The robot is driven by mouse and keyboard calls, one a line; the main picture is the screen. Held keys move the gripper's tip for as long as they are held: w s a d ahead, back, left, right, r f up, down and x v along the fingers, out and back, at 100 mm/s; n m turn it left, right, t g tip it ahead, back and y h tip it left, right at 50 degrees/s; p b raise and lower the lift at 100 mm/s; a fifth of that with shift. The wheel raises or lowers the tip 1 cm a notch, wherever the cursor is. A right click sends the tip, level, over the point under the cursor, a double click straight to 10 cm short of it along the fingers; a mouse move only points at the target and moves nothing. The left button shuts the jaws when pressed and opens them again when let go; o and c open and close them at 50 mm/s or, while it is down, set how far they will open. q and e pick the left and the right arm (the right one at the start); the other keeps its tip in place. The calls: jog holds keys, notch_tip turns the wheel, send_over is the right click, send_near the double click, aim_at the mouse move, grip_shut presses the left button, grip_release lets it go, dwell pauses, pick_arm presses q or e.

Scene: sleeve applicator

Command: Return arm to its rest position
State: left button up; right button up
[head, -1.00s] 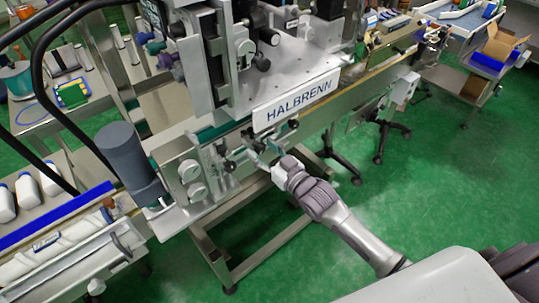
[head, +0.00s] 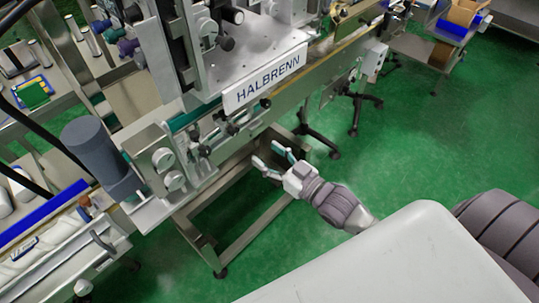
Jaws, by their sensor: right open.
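My right gripper (head: 272,163) is open and empty, its two fingers spread apart and pointing up-left in the head view. It is in the air in front of the sleeve applicator machine (head: 264,82), which has a white HALBRENN sign. The fingertips are apart from the small knobs and clamps (head: 203,150) on the machine's front rail. My right arm (head: 338,205) reaches in from the lower right, partly hidden behind my pale body cover. My left gripper is not in view.
A grey cylinder (head: 92,150) stands at the machine's left end. White bottles (head: 20,185) sit by a blue-edged conveyor at the left. The machine's steel leg frame (head: 215,240) is below the gripper. Green floor (head: 440,150) is open at the right.

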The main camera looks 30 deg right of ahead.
jog(key=s+d+f+m+g+h, duration=0.1)
jog(key=s+d+f+g+h, duration=0.15)
jog(key=f, duration=0.85)
jog(key=s+d+f+g+h+b, duration=0.15)
jog(key=s+f, duration=0.25)
jog(key=f, duration=0.8)
jog(key=s+d+f+m+g+h+p, duration=0.1)
jog(key=s+d+f+g, duration=0.2)
jog(key=f, duration=0.8)
jog(key=s+a+f+g, duration=0.1)
jog(key=s+f+g, duration=0.2)
jog(key=s+f, duration=0.3)
jog(key=s+a+f+g+b, duration=0.1)
jog(key=s+f, duration=0.5)
jog(key=s, duration=0.7)
jog(key=s+a+f+g+h, duration=0.1)
jog(key=s+a+f+g, duration=0.2)
jog(key=s, duration=0.7)
notch_tip(320, 180, down, 3)
jog(key=shift+s+f+n+g, duration=0.15)
jog(key=shift+s+n+g, duration=0.2)
jog(key=shift+g, duration=0.65)
